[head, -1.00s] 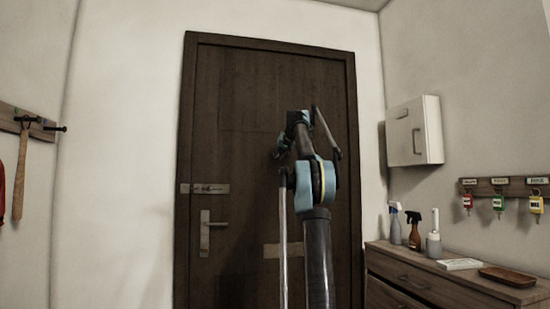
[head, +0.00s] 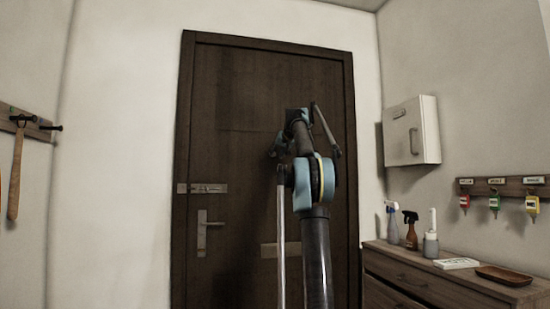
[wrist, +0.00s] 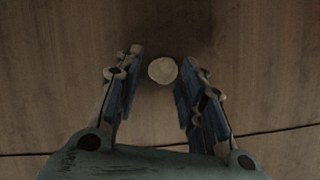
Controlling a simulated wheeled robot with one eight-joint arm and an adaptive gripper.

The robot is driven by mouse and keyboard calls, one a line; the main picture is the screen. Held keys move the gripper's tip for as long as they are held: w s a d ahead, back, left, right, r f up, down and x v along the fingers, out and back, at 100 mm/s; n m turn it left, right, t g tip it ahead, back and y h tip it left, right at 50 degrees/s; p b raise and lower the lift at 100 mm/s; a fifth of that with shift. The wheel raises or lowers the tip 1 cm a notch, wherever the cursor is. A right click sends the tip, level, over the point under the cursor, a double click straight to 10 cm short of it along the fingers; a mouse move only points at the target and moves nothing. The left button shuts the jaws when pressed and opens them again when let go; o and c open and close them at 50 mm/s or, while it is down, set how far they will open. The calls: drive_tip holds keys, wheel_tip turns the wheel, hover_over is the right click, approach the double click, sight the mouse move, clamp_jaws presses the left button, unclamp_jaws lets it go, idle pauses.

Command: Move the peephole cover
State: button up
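The peephole cover (wrist: 162,70) is a small pale round disc on the brown wooden door. In the wrist view it lies between the tips of my gripper (wrist: 160,82), slightly beyond them. The two fingers are spread, with a gap showing on each side of the disc, narrower on the right. In the head view my arm reaches up to the dark door (head: 232,120), and the arm hides the cover and the gripper's fingers there.
The door has a bolt plate (head: 202,188) and a lever handle (head: 204,231) at left. A dresser (head: 440,281) with spray bottles (head: 411,230) stands at right, below a white wall cabinet (head: 411,132). Keys hang on a rack (head: 503,187).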

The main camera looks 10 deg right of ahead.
drive_tip(key=v, duration=1)
drive_tip(key=shift+s, duration=0.2)
